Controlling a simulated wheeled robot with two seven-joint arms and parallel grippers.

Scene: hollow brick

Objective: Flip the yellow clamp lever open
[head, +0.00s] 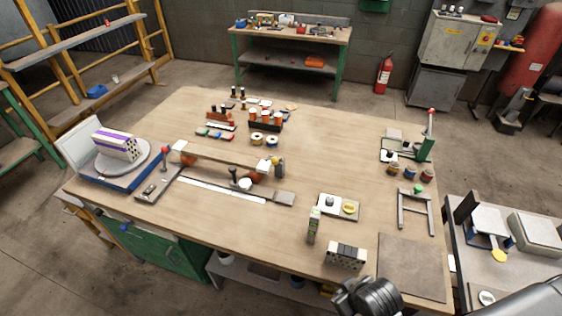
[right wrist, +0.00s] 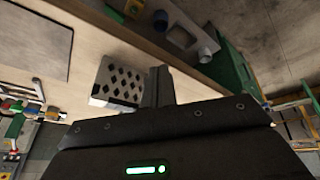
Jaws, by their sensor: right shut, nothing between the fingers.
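My right gripper (head: 352,290) is a dark shape at the front edge of the bench in the head view. In the right wrist view its fingers (right wrist: 160,86) are together with nothing between them. A small yellow part (head: 275,160) tops a grey post at the right end of the long wooden bar; another yellow piece (head: 498,256) hangs at the front of a device on the right side table. Both are too small to tell surely which is the clamp lever. My right gripper is apart from both. My left gripper is not in view.
A hollow brick (head: 346,256) stands just beyond my right gripper; it also shows in the right wrist view (right wrist: 117,82). A dark mat (head: 412,268) lies to its right. A striped brick (head: 118,146) stands on the left turntable.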

